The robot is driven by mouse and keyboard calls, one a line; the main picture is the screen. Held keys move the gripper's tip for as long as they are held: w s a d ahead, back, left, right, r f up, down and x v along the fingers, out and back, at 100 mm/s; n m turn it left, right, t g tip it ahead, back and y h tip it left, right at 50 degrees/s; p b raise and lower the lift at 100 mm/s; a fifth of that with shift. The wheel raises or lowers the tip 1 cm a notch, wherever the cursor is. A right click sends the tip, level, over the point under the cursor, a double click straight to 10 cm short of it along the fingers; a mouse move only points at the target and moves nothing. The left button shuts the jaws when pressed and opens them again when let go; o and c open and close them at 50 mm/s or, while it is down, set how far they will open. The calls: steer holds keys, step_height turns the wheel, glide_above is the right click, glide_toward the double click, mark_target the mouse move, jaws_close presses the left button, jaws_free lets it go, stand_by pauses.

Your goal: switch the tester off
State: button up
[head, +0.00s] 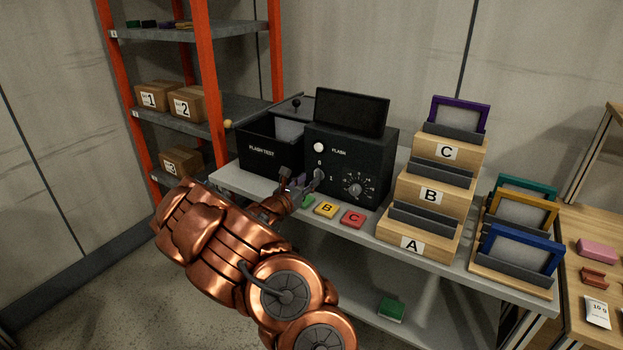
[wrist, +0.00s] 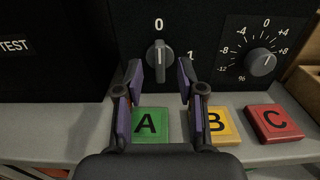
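The tester (head: 375,147) is a black box on the grey shelf, with a dark screen on top. Its switch knob (wrist: 158,60) stands between the marks 0 and 1 on the front in the wrist view. Its pointer looks upright, toward 0. The dial (wrist: 261,63) with numbers is to its right. My gripper (wrist: 161,82) is open, with its purple-padded fingers apart just below and to either side of the knob. Nothing is between the fingers, and whether they touch the knob I cannot tell. In the head view, my gripper (head: 299,184) partly hides the tester's lower left front.
A green block A (wrist: 150,125), a yellow block B (wrist: 218,125) and a red block C (wrist: 274,123) lie before the tester. Stepped wooden holders (head: 418,245) marked A, B and C stand right.

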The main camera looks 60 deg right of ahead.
steer(key=a, duration=0.8)
steer(key=shift+s+a, duration=0.15)
steer(key=shift+a, duration=0.15)
stand_by(0.3)
steer(key=s+a+r+m+g+y+p, duration=0.2)
steer(key=s+a+r+m+g+y, duration=0.1)
steer(key=s+a+r+m, duration=0.35)
steer(key=s+a+r+m+g+y+p, duration=0.2)
steer(key=s+a+r+m+g, duration=0.3)
steer(key=s+m, duration=0.4)
steer(key=s+a+m+t+y+p, duration=0.1)
steer(key=s+a+t+y, duration=0.1)
steer(key=a, duration=0.9)
steer(key=s+a+m+t+y+p, duration=0.1)
steer(key=s+a+y, duration=0.3)
steer(key=a, duration=0.6)
steer(key=s+a+m+t+y+p, duration=0.1)
steer(key=s+a+t+y, duration=0.1)
steer(key=s+a+y, duration=0.2)
steer(key=a+y, duration=0.3)
steer(key=a, duration=0.4)
steer(key=shift+a+f+t+p, duration=0.3)
steer(key=shift+a+f+p, duration=0.05)
steer(key=shift+f, duration=0.05)
